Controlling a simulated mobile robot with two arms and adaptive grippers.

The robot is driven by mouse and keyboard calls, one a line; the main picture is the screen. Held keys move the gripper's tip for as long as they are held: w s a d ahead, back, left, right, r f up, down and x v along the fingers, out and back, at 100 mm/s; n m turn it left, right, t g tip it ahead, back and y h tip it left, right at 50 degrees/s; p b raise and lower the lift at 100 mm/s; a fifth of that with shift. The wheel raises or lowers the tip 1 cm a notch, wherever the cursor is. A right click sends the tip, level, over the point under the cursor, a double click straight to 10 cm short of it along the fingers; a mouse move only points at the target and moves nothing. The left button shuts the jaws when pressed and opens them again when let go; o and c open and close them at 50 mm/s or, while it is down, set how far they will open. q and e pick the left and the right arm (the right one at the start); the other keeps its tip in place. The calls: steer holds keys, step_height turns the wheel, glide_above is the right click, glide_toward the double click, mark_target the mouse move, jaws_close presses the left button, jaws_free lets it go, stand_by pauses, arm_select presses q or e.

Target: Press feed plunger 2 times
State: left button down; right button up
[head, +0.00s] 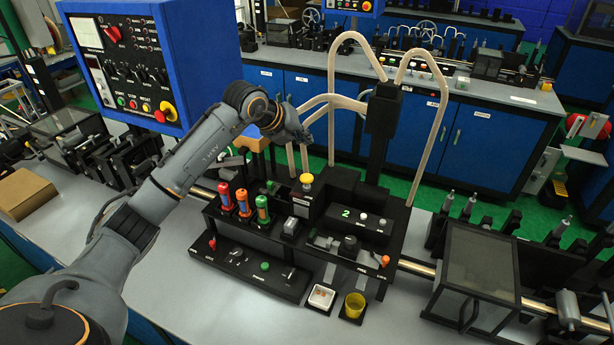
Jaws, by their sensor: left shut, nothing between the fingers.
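A yellow round-topped knob (306,179), which looks like the feed plunger, stands up from the black bench fixture (345,180) near its middle. My left gripper (303,136) is shut and empty. In the picture it appears above the knob, with a gap between them. Its fingertips are small and dark and hard to make out. A panel on the fixture shows a green digit 2 (346,213). My right gripper is not in view.
Red, orange and green handled tools (243,202) stand left of the knob. Pale curved tubes (331,90) rise behind it. A blue control box (125,65) hangs at upper left. A white tray (321,298) and a yellow cup (354,305) sit in front.

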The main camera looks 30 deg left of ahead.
mark_target(306, 177)
arm_select(q)
steer(key=shift+f+b, duration=2.75)
steer(key=shift+f, duration=1.65)
steer(key=shift+f, duration=0.15)
steer(key=shift+f+b, duration=0.25)
steer(key=shift+b, duration=0.15)
steer(key=shift+s+f+b, duration=0.1)
steer(key=shift+f+b, duration=1)
steer(key=shift+f, duration=0.35)
steer(key=shift+r, duration=0.1)
steer(key=shift+r+p, duration=0.95)
steer(key=shift+r, duration=0.75)
steer(key=shift+r, duration=0.1)
steer(key=shift+r+p, duration=1.45)
steer(key=shift+r, duration=1)
